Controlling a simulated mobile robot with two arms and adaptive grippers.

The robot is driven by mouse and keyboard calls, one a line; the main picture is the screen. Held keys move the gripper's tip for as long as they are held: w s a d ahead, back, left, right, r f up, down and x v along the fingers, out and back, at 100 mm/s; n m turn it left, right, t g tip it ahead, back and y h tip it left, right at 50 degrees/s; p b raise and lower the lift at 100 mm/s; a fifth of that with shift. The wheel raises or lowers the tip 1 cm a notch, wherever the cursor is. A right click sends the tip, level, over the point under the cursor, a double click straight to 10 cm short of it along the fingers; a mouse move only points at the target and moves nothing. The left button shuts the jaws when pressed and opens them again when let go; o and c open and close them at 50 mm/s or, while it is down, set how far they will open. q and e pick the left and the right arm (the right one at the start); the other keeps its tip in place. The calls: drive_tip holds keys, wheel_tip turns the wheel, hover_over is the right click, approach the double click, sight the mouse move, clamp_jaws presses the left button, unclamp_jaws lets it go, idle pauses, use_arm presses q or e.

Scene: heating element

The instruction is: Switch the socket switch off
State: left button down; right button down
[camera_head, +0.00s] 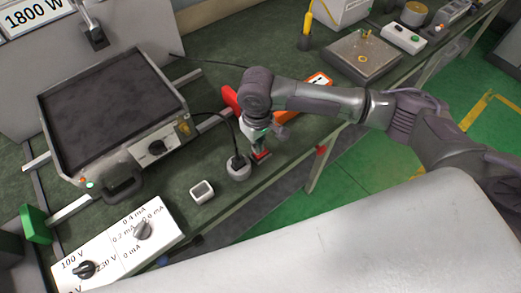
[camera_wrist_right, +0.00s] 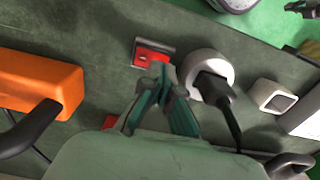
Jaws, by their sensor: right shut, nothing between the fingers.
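A round white socket (camera_head: 238,172) with a black plug in it sits on the dark green bench near its front edge; it also shows in the wrist view (camera_wrist_right: 186,68). Beside it is a small white square switch box (camera_head: 202,191) with a grey face, also in the wrist view (camera_wrist_right: 272,96). My right gripper (camera_head: 259,147) is above the bench on the far side of the socket from the switch box. In the wrist view its teal fingers (camera_wrist_right: 159,77) are shut and empty, close to a red piece (camera_wrist_right: 153,54). The switch's position cannot be read. My left gripper is not seen.
A hot plate (camera_head: 112,105) stands left behind the socket. A white box with dials (camera_head: 115,243) lies at the front left. An orange device (camera_wrist_right: 40,82) is beside my right gripper. The plug's black cable arches up from the socket.

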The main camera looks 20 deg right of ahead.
drive_tip(key=shift+f, duration=1.2)
idle(0.3)
drive_tip(key=shift+r, duration=0.1)
wheel_tip(320, 180, up, 7)
drive_tip(key=p, duration=0.8)
drive_tip(key=shift+p, duration=0.35)
